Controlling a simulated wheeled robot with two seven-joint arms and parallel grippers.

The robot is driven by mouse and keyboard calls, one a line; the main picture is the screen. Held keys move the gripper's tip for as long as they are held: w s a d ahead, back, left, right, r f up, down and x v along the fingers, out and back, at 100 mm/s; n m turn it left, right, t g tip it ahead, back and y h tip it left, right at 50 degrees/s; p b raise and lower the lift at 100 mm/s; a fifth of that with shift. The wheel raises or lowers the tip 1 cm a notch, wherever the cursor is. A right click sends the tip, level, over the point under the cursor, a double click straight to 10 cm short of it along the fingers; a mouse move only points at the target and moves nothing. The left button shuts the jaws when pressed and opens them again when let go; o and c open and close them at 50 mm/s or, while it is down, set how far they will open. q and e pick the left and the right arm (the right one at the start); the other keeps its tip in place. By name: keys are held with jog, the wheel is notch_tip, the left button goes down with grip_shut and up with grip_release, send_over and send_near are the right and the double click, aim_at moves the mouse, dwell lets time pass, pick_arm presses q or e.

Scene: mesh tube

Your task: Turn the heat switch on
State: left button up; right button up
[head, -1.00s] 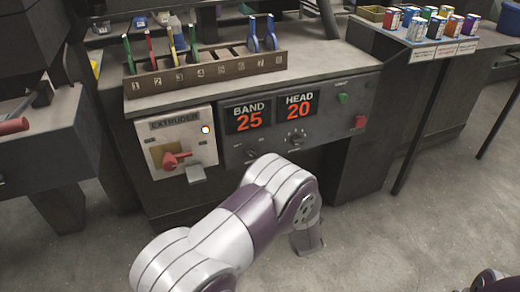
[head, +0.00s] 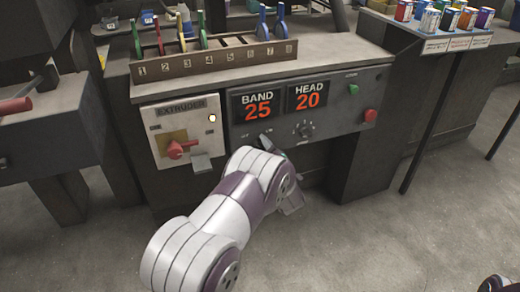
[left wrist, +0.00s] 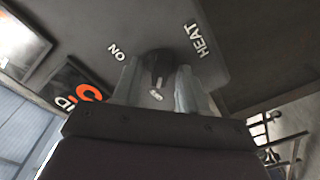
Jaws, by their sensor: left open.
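The heat switch (left wrist: 157,66) is a dark knob with a pale mark, on the grey panel (left wrist: 100,25) between the words ON and HEAT in the left wrist view. My left gripper (left wrist: 157,95) is open, with one finger on each side of the knob in that view. I cannot tell whether the fingers touch it. In the head view my left gripper (head: 268,141) is small, at the lower edge of the control panel (head: 330,122) below the BAND display. The arm and gripper hide the switch there. My right gripper is out of view.
Right of the left gripper is another dark knob (head: 304,129). A green button (head: 353,89) and red button (head: 370,115) sit further right. The extruder box (head: 205,143) with a red rotary handle (head: 180,148) is at left.

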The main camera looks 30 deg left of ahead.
pick_arm(q)
jog(key=c, duration=0.7)
jog(key=m+p, duration=0.3)
jog(key=shift+d+r, duration=0.1)
jog(key=shift+r, duration=0.1)
jog(key=m+p, duration=0.3)
jog(key=m, duration=0.1)
jog(key=shift+m, duration=0.3)
jog(key=m+p, duration=0.1)
jog(key=m, duration=0.1)
jog(key=m+p, duration=0.2)
jog(key=m, duration=0.1)
jog(key=shift+w+d+f, duration=0.1)
jog(key=shift+w+d, duration=0.05)
jog(key=m+p, duration=0.2)
jog(key=m, duration=0.3)
jog(key=shift+f, duration=0.2)
jog(key=shift+m, duration=0.4)
